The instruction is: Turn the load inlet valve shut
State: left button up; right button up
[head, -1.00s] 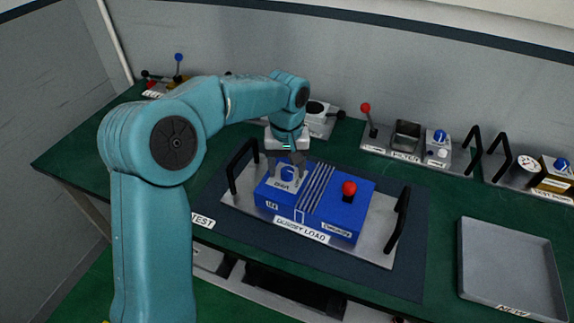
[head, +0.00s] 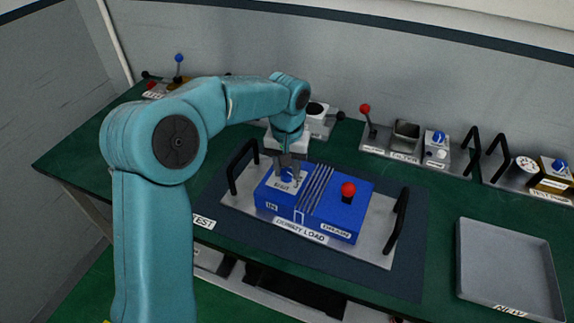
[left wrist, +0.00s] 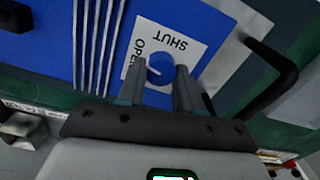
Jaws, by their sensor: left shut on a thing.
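The dummy load is a blue box (head: 342,211) on a metal plate with two black handles. Its load inlet valve is a round blue knob, seen in the head view (head: 288,176) and the left wrist view (left wrist: 160,69), on a white label (left wrist: 185,38) reading OPEN and SHUT. In the wrist view, a short white mark on the knob points left, toward the OPEN side. My left gripper (head: 289,167) comes down from above, its fingers shut on the knob from both sides in the wrist view (left wrist: 160,76). My right gripper is not in view.
A red knob (head: 348,188) stands on the box's right half. Black handles (head: 396,222) rise at the plate's ends. A grey tray marked NEW (head: 510,262) lies at the right. Panels with levers and knobs (head: 407,143) line the back wall. Green bench shows between them.

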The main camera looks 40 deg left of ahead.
pick_arm(q)
jog(key=m+p, duration=0.1)
jog(key=m, duration=0.3)
jog(key=shift+w+r+m, duration=0.1)
jog(key=shift+m, duration=0.2)
jog(key=m, duration=0.3)
jog(key=shift+d+m+p, duration=0.1)
jog(key=shift+m+p, duration=0.3)
jog(key=m, duration=0.3)
jog(key=shift+p, duration=0.35)
jog(key=shift+m+p, duration=0.3)
jog(key=shift+m, duration=1.6)
jog(key=shift+d, duration=0.1)
jog(key=o, duration=1)
jog(key=shift+o, duration=0.2)
